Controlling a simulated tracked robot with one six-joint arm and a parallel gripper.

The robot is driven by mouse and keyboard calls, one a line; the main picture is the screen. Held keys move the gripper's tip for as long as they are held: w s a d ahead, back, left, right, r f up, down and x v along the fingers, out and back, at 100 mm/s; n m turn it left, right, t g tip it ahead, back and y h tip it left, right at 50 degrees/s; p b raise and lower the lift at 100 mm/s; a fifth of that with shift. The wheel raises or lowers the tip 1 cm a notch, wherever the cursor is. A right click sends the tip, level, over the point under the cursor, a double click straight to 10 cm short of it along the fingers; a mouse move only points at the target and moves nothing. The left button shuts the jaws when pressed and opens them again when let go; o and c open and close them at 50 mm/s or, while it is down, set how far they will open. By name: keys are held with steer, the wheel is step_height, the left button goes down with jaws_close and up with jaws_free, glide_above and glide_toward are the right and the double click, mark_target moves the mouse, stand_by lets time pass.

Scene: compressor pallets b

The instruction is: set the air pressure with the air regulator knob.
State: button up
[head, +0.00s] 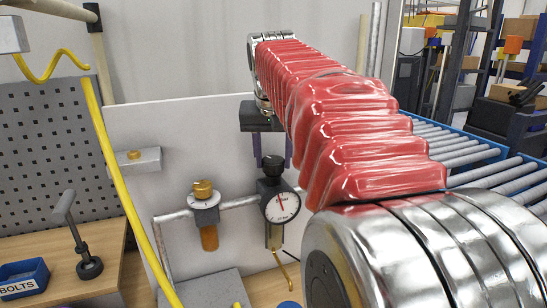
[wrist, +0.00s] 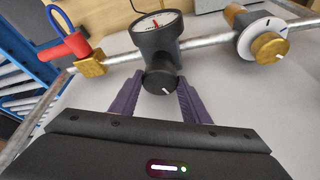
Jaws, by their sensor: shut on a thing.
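The black air regulator knob (head: 273,164) sits on top of the regulator on the grey pipe against a pale panel. It also shows in the wrist view (wrist: 161,84), with a small white mark on its face. Below it in the head view is a round white pressure gauge (head: 282,207) with a red needle; its numbers are too small to read. In the head view my arm partly hides the gripper (head: 272,150).
A brass valve with a white dial (head: 204,196) is on the same pipe, left of the gauge. A yellow hose (head: 122,185) hangs further left. A blue BOLTS bin (head: 24,279) and a grey lever tool (head: 78,235) are on the bench. A roller conveyor (head: 470,155) runs at right.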

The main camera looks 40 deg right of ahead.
steer(key=shift+w+a+m+g+h, duration=0.1)
steer(key=shift+m+g+h, duration=0.2)
steer(key=shift+m, duration=0.75)
steer(key=shift+m+g+h, duration=0.2)
steer(key=shift+m+h, duration=0.1)
steer(key=shift+m, duration=0.75)
steer(key=o, duration=1)
steer(key=shift+o, duration=0.2)
steer(key=shift+n, duration=0.5)
